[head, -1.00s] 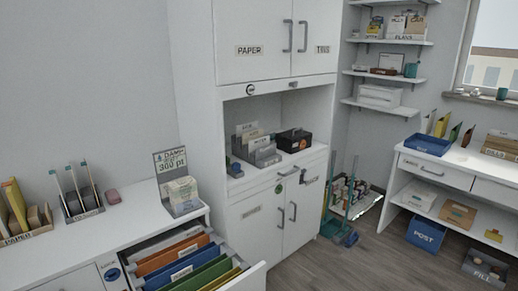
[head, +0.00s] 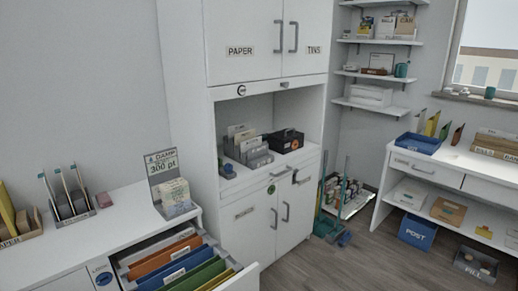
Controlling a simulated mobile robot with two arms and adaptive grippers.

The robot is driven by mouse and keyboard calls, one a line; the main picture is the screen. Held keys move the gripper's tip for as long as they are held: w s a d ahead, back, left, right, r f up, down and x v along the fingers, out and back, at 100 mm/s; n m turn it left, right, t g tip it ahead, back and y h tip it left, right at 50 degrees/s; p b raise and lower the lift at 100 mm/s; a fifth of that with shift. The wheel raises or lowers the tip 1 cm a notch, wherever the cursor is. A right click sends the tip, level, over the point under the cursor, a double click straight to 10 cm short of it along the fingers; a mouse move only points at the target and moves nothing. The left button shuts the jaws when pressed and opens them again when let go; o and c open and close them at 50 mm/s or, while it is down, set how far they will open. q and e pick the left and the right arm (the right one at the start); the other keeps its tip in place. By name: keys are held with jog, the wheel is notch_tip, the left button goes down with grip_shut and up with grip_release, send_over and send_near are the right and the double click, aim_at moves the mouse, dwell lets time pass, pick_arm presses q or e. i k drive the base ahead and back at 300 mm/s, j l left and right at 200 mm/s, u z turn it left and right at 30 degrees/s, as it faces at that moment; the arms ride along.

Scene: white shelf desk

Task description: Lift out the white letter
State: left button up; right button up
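Neither of my grippers shows in the head view. I cannot tell for sure which thing is the white letter. An open drawer (head: 243,283) at the bottom holds upright files: a white or grey one at the back, then an orange file (head: 168,258), a blue file (head: 178,271) and a green file (head: 198,277). Pale sheets stand in a grey sorter (head: 257,158) in the cabinet niche. A box of pale cards (head: 175,195) stands before a sign reading 300 pt (head: 162,164).
A white cabinet (head: 245,186) stands in the middle, with a black box (head: 287,141) in its niche. A white desk (head: 445,171) at right carries a blue tray (head: 418,144), with a blue POST bin (head: 417,230) below.

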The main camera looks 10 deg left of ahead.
aim_at(251, 144)
jog(key=z, duration=0.4)
jog(key=i+z, duration=0.1)
jog(key=z, duration=0.35)
jog(key=j+z, duration=0.1)
jog(key=z, duration=0.3)
jog(key=i+j+z, duration=0.1)
jog(key=z, duration=0.35)
jog(key=i+j+z, duration=0.15)
jog(key=j+z, duration=0.15)
jog(key=z, duration=0.15)
jog(key=i+j+z, duration=0.1)
jog(key=j+z, duration=0.7)
jog(key=z, duration=0.15)
jog(key=j+z, duration=0.45)
jog(key=i+j, duration=0.1)
jog(key=j, duration=0.5)
jog(key=i+j, duration=0.1)
jog(key=j, duration=0.45)
jog(key=j+u, duration=0.25)
jog(key=u, duration=0.2)
jog(key=j+u, duration=0.55)
jog(key=u, duration=0.3)
jog(key=i+j+u, duration=0.1)
jog(key=u, duration=0.3)
jog(key=i+j, duration=0.05)
jog(key=j, duration=0.05)
